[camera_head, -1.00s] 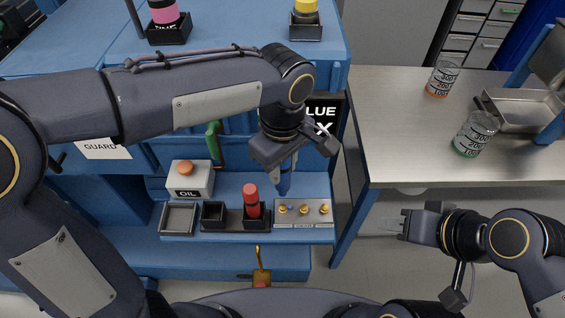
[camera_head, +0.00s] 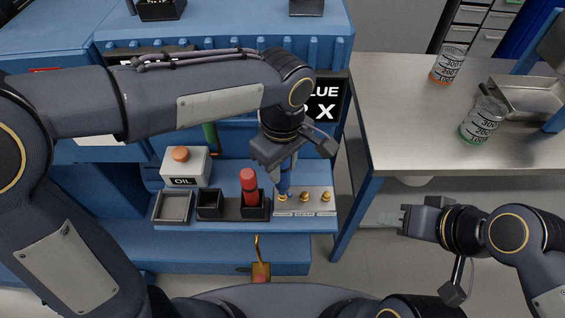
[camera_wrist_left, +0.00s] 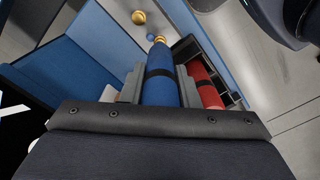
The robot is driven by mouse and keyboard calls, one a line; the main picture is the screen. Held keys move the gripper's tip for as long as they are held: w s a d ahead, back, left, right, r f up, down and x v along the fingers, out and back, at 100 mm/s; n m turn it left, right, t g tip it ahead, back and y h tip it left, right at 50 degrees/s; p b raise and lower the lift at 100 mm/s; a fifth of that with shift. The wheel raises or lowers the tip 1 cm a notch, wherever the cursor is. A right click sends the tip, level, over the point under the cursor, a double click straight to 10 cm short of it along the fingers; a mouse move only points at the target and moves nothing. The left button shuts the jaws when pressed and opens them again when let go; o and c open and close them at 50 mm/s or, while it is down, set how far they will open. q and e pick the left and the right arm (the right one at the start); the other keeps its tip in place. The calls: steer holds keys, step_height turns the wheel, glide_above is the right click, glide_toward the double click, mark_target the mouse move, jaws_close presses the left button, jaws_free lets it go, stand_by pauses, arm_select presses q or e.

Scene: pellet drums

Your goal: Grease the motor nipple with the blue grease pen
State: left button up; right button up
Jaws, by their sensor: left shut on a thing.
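My left gripper (camera_head: 284,165) is shut on the blue grease pen (camera_head: 284,181), which points down at the plate (camera_head: 305,212) with three brass nipples. The pen's tip is at the leftmost nipple (camera_head: 282,198); whether it touches is hard to tell. The middle nipple (camera_head: 304,197) and the right nipple (camera_head: 326,197) stand clear. In the left wrist view the blue pen (camera_wrist_left: 161,85) with its black band lies between the fingers, brass showing at its far end. My right gripper (camera_head: 390,218) is empty, away to the right; its finger gap is unclear.
A red pen (camera_head: 249,184) stands in a black holder left of the plate, beside an empty black holder (camera_head: 209,205) and a grey tray (camera_head: 173,207). A box marked OIL (camera_head: 185,168) is behind. Beakers (camera_head: 482,120) stand on the steel table (camera_head: 400,130).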

arm_select(q)
steer(key=shift+f+b, duration=0.35)
steer(key=shift+f, duration=0.25)
stand_by(1.5)
step_height(320, 180, up, 7)
steer(key=p, duration=0.6)
steer(key=shift+r, duration=0.15)
stand_by(0.3)
